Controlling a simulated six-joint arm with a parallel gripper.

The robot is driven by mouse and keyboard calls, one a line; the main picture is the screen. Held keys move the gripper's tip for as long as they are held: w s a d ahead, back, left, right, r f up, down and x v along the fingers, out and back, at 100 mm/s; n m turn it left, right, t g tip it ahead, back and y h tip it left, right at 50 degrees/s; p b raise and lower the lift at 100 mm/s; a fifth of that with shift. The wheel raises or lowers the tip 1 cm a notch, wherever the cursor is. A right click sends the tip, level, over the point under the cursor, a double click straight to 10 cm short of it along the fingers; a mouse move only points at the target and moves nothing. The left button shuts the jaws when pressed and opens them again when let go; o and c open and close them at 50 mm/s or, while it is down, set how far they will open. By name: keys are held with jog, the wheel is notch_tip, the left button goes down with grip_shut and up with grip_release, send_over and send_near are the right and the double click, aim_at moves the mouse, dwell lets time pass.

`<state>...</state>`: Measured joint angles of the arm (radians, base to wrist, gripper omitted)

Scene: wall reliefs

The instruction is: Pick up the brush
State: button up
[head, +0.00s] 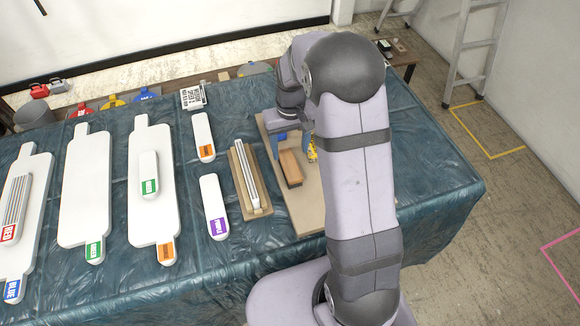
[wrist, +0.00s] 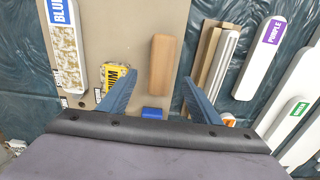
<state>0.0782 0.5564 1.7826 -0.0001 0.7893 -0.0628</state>
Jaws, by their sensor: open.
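The brush (head: 291,168) appears as an orange-brown wooden block with a dark underside, lying on a tan board (head: 305,212). It also shows in the wrist view (wrist: 161,62), long side running away from my gripper. My gripper (head: 288,150) is open, with its blue fingers pointing down toward the board. In the wrist view (wrist: 160,77) the brush's near part appears between the two fingertips, with space on both sides. I see no contact; the exact height gap cannot be told. My arm hides part of the board in the head view.
A yellow labelled item (wrist: 116,75) lies left of the brush, close to the left finger. A small blue block (wrist: 152,113) sits nearer the wrist. A wooden holder with pale strips (head: 245,178) stands beside the board. White panels (head: 86,190) cover the table's left.

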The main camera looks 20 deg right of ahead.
aim_at(290, 163)
jog(key=shift+s+f+p, duration=0.25)
jog(key=shift+f+p, duration=0.05)
jog(key=shift+f, duration=0.45)
jog(key=shift+w+a+f+p, duration=0.1)
jog(key=shift+f+p, duration=0.55)
jog(key=shift+f, duration=0.85)
jog(key=shift+w+f+p, duration=0.1)
jog(key=shift+f+p, duration=0.55)
jog(key=shift+f, duration=0.85)
jog(key=c, duration=1.2)
